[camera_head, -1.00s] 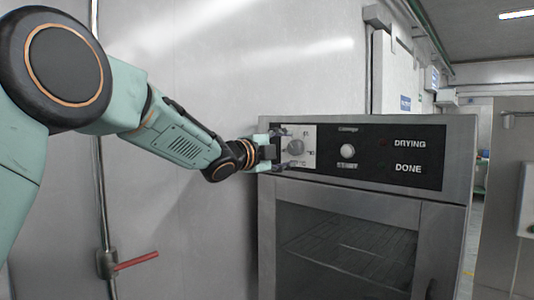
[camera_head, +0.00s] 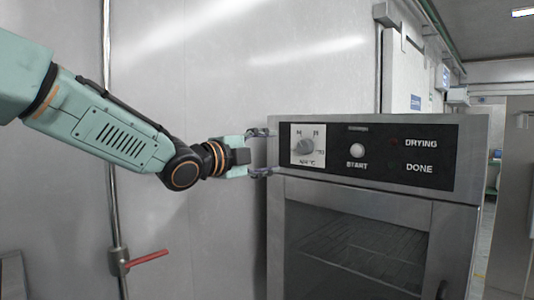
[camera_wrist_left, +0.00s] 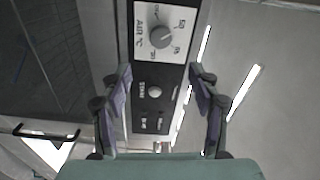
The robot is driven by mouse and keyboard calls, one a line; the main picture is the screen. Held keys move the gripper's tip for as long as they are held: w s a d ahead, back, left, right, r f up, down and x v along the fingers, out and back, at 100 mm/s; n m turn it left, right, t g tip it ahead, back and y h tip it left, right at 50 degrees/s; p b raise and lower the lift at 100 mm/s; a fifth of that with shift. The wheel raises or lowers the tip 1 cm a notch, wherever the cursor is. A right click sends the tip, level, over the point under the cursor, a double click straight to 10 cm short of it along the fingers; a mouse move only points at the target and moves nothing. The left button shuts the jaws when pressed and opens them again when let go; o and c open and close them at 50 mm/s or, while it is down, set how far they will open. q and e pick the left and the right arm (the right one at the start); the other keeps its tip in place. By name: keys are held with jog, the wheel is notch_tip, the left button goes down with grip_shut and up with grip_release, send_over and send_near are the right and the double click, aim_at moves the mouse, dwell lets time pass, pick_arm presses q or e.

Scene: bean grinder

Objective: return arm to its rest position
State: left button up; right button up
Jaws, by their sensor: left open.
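My left gripper (camera_head: 262,153) is open and empty in the head view, just left of the oven's front panel and apart from the temperature knob. In the left wrist view its two fingers (camera_wrist_left: 161,85) are spread wide with nothing between them. The grey temperature knob (camera_head: 306,146) sits on a white dial plate; it also shows in the left wrist view (camera_wrist_left: 161,38). The drying oven (camera_head: 459,180) stands at the right with a black panel. The white START button (camera_head: 357,151) is right of the knob. My right gripper is not in view.
A vertical pipe (camera_head: 108,180) with a red valve handle (camera_head: 150,257) runs along the wall (camera_head: 215,60) below and behind my left arm. The oven's glass door (camera_head: 355,250) is shut.

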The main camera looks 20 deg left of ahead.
pick_arm(q)
jog(key=s+d+f+n+g+y+b, duration=0.1)
jog(key=s+f+n+g, duration=0.15)
jog(key=f+n, duration=0.7)
jog(key=s+d+f+n+g+y+b, duration=0.1)
jog(key=s+f+n+g+y+b, duration=0.2)
jog(key=f, duration=1.4)
jog(key=s+d+f+n+g, duration=0.1)
jog(key=s+f+n, duration=0.45)
jog(key=f, duration=0.75)
jog(key=s+f+n+g+y+b, duration=0.2)
jog(key=s+f+g+b, duration=0.4)
jog(key=s+f, duration=2.4)
jog(key=s+n+g, duration=0.1)
jog(key=s+g, duration=0.3)
jog(key=shift+s+f, duration=0.35)
jog(key=shift+f, duration=0.05)
jog(key=shift+d+g, duration=0.15)
jog(key=shift+g, duration=0.1)
